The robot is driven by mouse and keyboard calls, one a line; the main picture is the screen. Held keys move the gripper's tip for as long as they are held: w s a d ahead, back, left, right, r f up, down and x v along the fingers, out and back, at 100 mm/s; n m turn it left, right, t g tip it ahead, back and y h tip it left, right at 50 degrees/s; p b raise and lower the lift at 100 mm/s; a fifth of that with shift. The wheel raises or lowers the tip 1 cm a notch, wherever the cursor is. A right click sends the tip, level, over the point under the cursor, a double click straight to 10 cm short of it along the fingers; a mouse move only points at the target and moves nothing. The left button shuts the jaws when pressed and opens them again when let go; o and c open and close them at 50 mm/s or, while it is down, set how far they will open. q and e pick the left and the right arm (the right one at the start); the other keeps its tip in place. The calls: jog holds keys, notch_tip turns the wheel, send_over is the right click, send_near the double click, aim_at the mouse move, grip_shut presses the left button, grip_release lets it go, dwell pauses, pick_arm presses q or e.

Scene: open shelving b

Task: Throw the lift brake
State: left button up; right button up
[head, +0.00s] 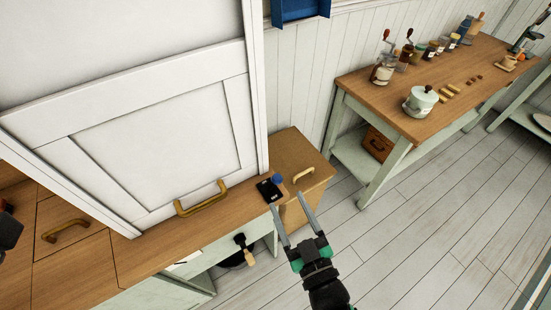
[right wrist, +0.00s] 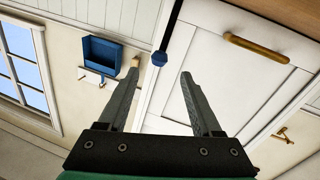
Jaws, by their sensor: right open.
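The lift brake appears to be a dark lever with a blue knob (head: 277,178), beside a black plate (head: 267,190) on the wooden counter edge, right of a big white panel. In the right wrist view the dark rod ends in the blue knob (right wrist: 159,58), which shows between and just beyond my fingertips. My right gripper (head: 289,203) is open and empty, with its fingers pointing toward the lever. I cannot tell whether either finger touches it. At the left edge of the head view are dark parts that may be my left arm; its jaws cannot be made out.
The white panel (head: 155,150) with a brass handle (head: 202,199) stands close on the left. A brown cabinet (head: 310,160) is behind the lever. A black tool with a wooden end (head: 245,250) hangs below the counter. A table (head: 395,100) with jars stands at right. Floor at lower right is clear.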

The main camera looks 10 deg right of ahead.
aim_at(278, 181)
jog(key=w, duration=0.3)
jog(key=w+b, duration=0.1)
jog(key=w, duration=0.2)
jog(key=w+a+b, duration=0.1)
jog(key=w, duration=0.3)
jog(key=shift+w, duration=0.6)
jog(key=shift+c, duration=0.2)
grip_shut()
jog(key=shift+r, duration=0.1)
